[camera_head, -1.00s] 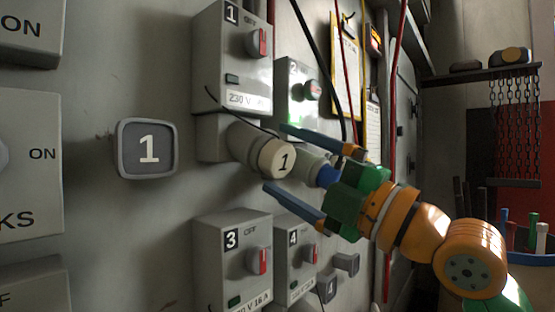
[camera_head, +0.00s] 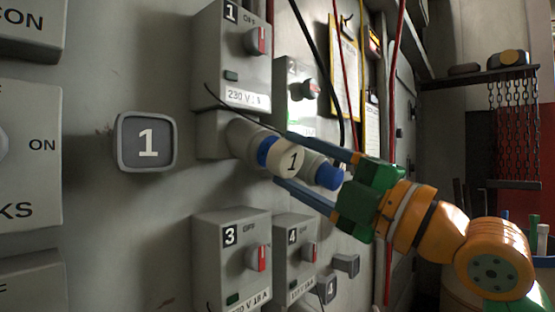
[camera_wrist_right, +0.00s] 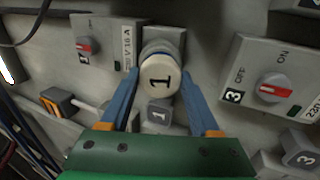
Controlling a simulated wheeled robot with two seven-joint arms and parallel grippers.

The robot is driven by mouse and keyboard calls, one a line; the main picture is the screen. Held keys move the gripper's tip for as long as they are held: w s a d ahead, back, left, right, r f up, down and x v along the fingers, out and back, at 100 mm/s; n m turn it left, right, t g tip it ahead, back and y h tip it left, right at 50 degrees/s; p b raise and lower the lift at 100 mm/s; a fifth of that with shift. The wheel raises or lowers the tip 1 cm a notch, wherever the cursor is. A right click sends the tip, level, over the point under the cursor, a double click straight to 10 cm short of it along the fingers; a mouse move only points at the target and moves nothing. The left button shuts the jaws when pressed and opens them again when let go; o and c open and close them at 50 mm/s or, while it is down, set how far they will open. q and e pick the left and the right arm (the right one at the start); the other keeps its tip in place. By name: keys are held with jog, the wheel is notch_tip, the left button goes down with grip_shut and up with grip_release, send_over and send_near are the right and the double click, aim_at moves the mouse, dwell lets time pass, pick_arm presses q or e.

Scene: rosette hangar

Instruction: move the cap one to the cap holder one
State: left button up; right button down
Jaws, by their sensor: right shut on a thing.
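Cap one (camera_head: 291,158) is a round cream cap with a black 1. My right gripper (camera_head: 283,158) is shut on it, one blue finger on each side. The cap stands just in front of the grey socket (camera_head: 240,137) under box 1, and a blue ring (camera_head: 266,150) shows between them. I cannot tell whether cap and socket still touch. The wrist view shows the cap (camera_wrist_right: 160,76) between the fingers (camera_wrist_right: 160,70). Cap holder one (camera_head: 146,142) is a grey rounded square with a white 1, empty, on the wall left of the socket. My left gripper is out of view.
Box 1 (camera_head: 230,55) is above the cap, with a thin dark cable crossing near the upper finger. Boxes 3 (camera_head: 231,262) and 4 (camera_head: 295,260) are below. Another blue-ended socket (camera_head: 328,176) is close to the fingers. The wall between cap and holder is clear.

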aim_at(294, 162)
jog(key=shift+s+d+f, duration=0.1)
jog(key=shift+s+d, duration=0.05)
jog(key=shift+d, duration=0.05)
jog(key=shift+s+d+f+b, duration=0.2)
jog(key=shift+f+b, duration=0.05)
jog(key=shift+b, duration=0.3)
jog(key=shift+b+v, duration=1)
jog(key=shift+v, duration=0.35)
jog(key=shift+s+d, duration=0.1)
jog(key=shift+d, duration=0.1)
jog(key=shift+r, duration=0.1)
